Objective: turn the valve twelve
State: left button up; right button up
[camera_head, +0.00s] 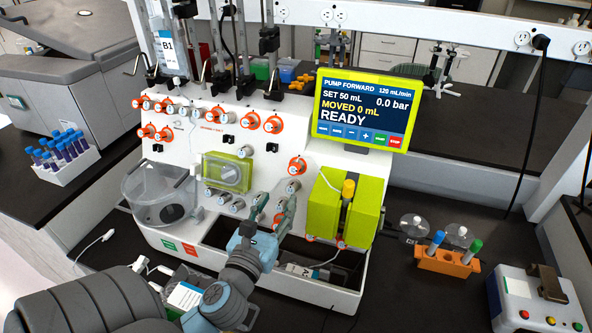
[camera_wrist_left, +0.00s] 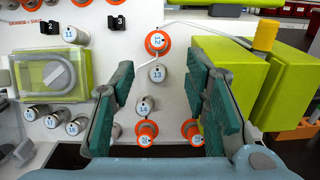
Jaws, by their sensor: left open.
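Valve twelve (camera_head: 297,166) is an orange-rimmed knob with a pale centre on the white front panel of the processor, left of the green pump block. In the left wrist view valve twelve (camera_wrist_left: 157,41) sits top middle; its label is small and turned. My left gripper (camera_head: 275,199) is open and empty, pointing at the panel just below valve twelve. In the left wrist view its fingers (camera_wrist_left: 160,68) stand apart on either side of silver knob 13 (camera_wrist_left: 157,73), with valve twelve just above the gap. My right gripper is not in view.
The green pump block (camera_head: 340,207) with a yellow cap stands close right of the fingers. Silver knob 14 (camera_wrist_left: 146,104) and two orange knobs (camera_wrist_left: 146,133) are below. A clear-covered green unit (camera_head: 228,172) is left. The screen (camera_head: 361,108) reads READY, moved 0 mL.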

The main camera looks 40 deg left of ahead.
aim_at(293, 173)
pick_arm(q)
jog(key=x, duration=1.1)
jog(key=shift+s+a+f+p, duration=0.1)
jog(key=shift+a+p, duration=0.05)
jog(key=shift+p, duration=0.15)
jog(key=shift+s, duration=0.1)
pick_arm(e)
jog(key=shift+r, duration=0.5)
pick_arm(q)
grip_shut()
